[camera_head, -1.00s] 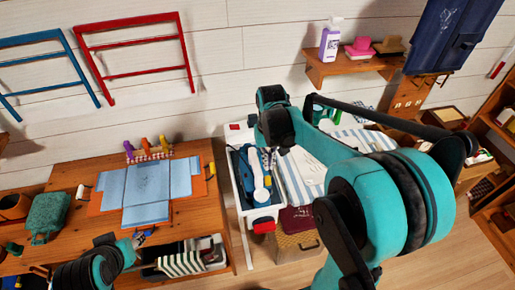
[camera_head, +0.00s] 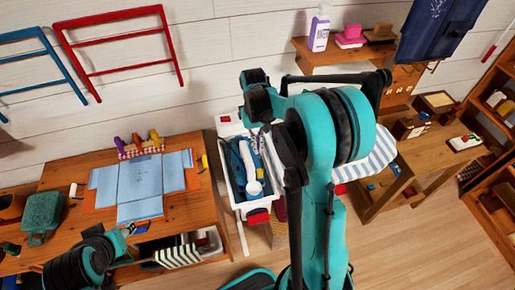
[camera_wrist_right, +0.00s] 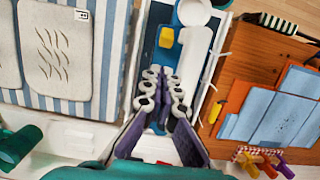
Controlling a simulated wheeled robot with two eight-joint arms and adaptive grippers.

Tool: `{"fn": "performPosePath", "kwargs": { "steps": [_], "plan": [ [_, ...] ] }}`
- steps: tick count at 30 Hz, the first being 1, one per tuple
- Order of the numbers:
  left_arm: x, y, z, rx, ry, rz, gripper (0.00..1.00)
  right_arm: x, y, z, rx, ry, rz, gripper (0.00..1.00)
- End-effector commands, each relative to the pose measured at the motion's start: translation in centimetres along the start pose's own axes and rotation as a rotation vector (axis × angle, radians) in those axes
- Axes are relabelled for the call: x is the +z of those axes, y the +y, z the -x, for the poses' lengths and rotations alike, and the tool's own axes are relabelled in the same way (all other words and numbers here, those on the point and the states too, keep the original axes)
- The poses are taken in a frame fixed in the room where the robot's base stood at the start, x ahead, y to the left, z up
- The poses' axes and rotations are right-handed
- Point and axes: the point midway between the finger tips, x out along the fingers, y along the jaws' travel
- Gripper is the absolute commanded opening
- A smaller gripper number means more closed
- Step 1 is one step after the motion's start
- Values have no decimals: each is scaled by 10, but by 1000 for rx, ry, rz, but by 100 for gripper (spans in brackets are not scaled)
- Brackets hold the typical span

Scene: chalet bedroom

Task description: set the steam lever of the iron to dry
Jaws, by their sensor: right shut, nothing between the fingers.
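A white tray (camera_head: 236,192) beside the left-hand table holds blue and white items (camera_head: 252,178). They look like the iron, but its outline is unclear. The wrist view shows a long white part (camera_wrist_right: 192,60) with a round white end, and a blue part with a yellow piece (camera_wrist_right: 167,37). I cannot make out the steam lever or its setting. My right gripper (camera_wrist_right: 162,88) is shut and empty over the tray, fingers in front of the blue and white items; contact cannot be judged. My left gripper (camera_head: 128,231) is low at the table's front edge, its fingers unclear.
The left table (camera_head: 60,175) bears a folded blue cloth (camera_head: 150,187) and several coloured pegs (camera_head: 140,145). A striped mat (camera_wrist_right: 105,60) with pale pads lies beside the tray. A wooden table (camera_head: 430,160) stands to the right.

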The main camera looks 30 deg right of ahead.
Motion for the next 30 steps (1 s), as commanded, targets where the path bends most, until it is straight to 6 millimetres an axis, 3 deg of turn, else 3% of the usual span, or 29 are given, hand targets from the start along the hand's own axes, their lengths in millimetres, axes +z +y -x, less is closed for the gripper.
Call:
{"fn": "performPosePath", "kwargs": {
  "steps": [6, 12, 30],
  "plan": [
    [7, 0, -10, 0, 0, 0, 40, -1, 0, -44, 0, 0, 0, 0],
    [10, 0, -15, 0, 0, 0, 40, -1, 0, -68, 0, 0, 0, 0],
    [11, 0, -15, 0, 0, 0, 40, 1, 0, -74, 0, 13, 0, 0]
  ]
}}
